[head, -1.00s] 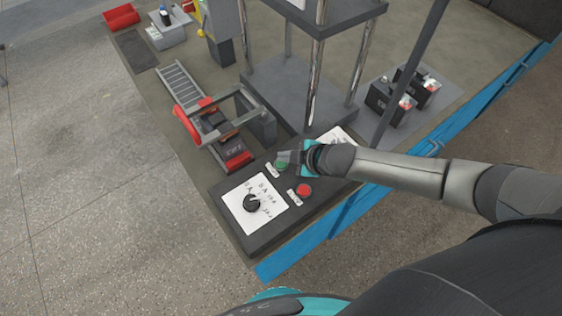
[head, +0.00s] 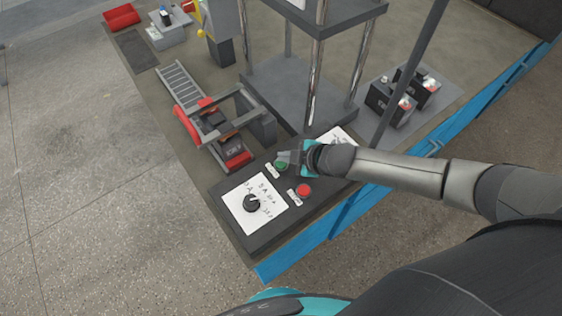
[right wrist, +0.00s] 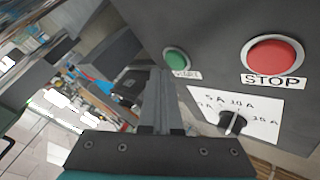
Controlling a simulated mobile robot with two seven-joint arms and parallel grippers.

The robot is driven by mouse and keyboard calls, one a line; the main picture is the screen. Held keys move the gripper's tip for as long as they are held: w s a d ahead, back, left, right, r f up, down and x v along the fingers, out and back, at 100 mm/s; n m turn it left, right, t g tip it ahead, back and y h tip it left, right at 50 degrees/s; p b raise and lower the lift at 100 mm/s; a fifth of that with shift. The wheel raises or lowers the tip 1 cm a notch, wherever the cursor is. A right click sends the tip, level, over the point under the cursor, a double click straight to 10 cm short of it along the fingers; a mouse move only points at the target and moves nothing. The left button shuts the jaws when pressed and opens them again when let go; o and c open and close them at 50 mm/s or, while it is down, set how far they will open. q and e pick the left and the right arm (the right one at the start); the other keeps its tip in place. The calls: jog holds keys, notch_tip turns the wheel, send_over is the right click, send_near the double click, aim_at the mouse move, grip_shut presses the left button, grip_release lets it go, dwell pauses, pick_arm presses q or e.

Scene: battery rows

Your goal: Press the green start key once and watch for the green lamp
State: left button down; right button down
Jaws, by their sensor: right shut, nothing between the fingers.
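The green start key (head: 281,165) is a round button on the dark control panel (head: 237,231). It also shows in the right wrist view (right wrist: 176,58), with a label partly hidden under it. My right gripper (head: 284,156) is shut and empty, with its tips close beside the green key. In the right wrist view its fingers (right wrist: 156,85) point toward the panel, just left of the key. I cannot tell whether they touch it. I cannot make out a lit green lamp. My left gripper is not in view.
A red stop button (head: 303,190) and a black dial (head: 251,203) on a white plate sit on the same panel. A roller conveyor (head: 180,84) lies behind it. Batteries (head: 383,100) stand at the right. A press frame with shiny posts (head: 315,85) rises behind the gripper.

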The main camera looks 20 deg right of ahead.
aim_at(285, 165)
jog(key=shift+f, duration=0.45)
jog(key=shift+f+b, duration=0.4)
jog(key=shift+b, duration=0.1)
dwell(0.6)
jog(key=shift+r, duration=0.1)
jog(key=shift+r+p, duration=0.75)
jog(key=shift+p, duration=0.2)
notch_tip(285, 165, up, 5)
jog(key=p, duration=0.5)
jog(key=shift+r, duration=0.1)
